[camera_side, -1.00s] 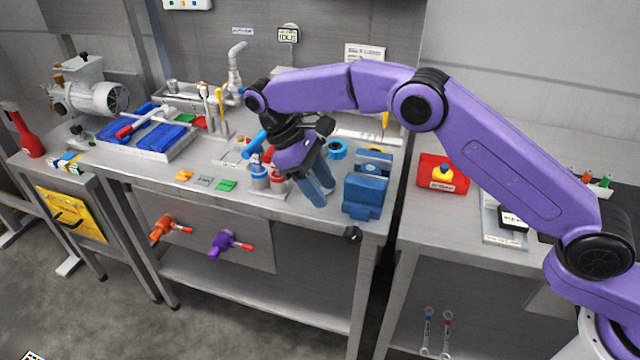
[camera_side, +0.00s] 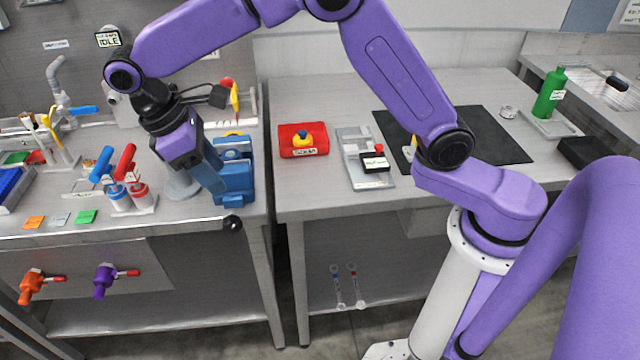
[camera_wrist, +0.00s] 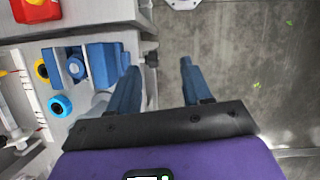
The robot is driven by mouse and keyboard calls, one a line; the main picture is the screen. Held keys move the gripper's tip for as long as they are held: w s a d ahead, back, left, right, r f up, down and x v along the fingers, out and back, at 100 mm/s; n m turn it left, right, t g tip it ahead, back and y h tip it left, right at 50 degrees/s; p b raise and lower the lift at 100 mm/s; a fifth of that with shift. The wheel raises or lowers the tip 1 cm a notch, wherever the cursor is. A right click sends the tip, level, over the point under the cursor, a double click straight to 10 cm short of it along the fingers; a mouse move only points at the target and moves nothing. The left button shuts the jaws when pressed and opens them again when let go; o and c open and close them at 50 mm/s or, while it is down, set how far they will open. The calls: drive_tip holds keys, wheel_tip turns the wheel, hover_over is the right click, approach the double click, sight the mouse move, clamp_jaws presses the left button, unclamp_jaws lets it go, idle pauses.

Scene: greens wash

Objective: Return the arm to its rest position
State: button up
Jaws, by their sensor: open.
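My gripper (camera_side: 210,178) has blue fingers and hangs from my purple arm, pointing down at the right end of the left bench, just in front of the blue vise (camera_side: 236,168). In the wrist view my gripper (camera_wrist: 158,82) is open, with its two blue fingers apart and nothing between them. Grey floor shows between and beyond the fingers. The blue vise also shows left of the fingers in the wrist view (camera_wrist: 75,66). In the side view the fingers overlap, and part of the vise is hidden behind them.
A stand with blue-handled and red-handled tools (camera_side: 128,190) is left of my gripper. A black mat (camera_side: 490,135) and a green bottle (camera_side: 550,92) are farther right. A gap separates the benches.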

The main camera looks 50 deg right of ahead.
drive_tip(key=s+d+n+t+y, duration=0.1)
drive_tip(key=s+d+y, duration=0.1)
drive_tip(key=s+d, duration=0.95)
drive_tip(key=s+d+n+t+y, duration=0.1)
drive_tip(key=s+d+y, duration=0.1)
drive_tip(key=s+d, duration=0.9)
drive_tip(key=r+m, duration=0.1)
drive_tip(key=m, duration=0.2)
hover_over(230, 219)
drive_tip(key=shift+h, duration=0.4)
wheel_tip(230, 219, down, 17)
drive_tip(key=shift+d+f, duration=0.1)
clamp_jaws()
